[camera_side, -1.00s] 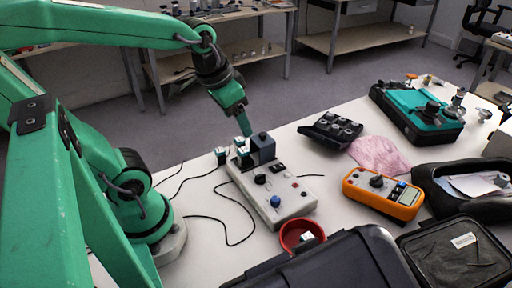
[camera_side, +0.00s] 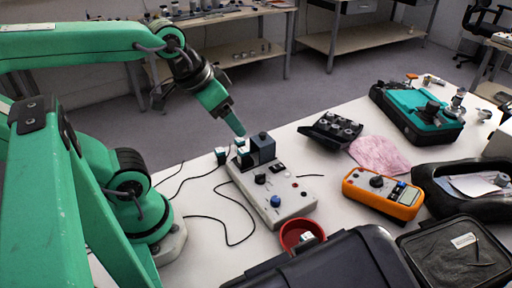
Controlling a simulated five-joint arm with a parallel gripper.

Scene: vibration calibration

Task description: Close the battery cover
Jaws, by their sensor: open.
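A light grey control box (camera_side: 285,200) with knobs stands on the white table. At its far end are a dark blue-grey block (camera_side: 262,148) and small teal-and-white parts (camera_side: 243,152) beside it. I cannot tell which part is the battery cover. My gripper (camera_side: 240,132) points down to the right, its tip just above or at the teal-and-white parts, left of the block. Its fingers are open but too small to make out clearly, and I see nothing held in them. Whether the tip touches the parts cannot be told.
Thin black cables lie left of the box. A red bowl (camera_side: 301,234) and a dark case (camera_side: 335,265) are in front. An orange multimeter (camera_side: 382,193), pink cloth (camera_side: 378,155), black tray of knobs (camera_side: 331,130) and teal-topped case (camera_side: 420,115) stand to the right.

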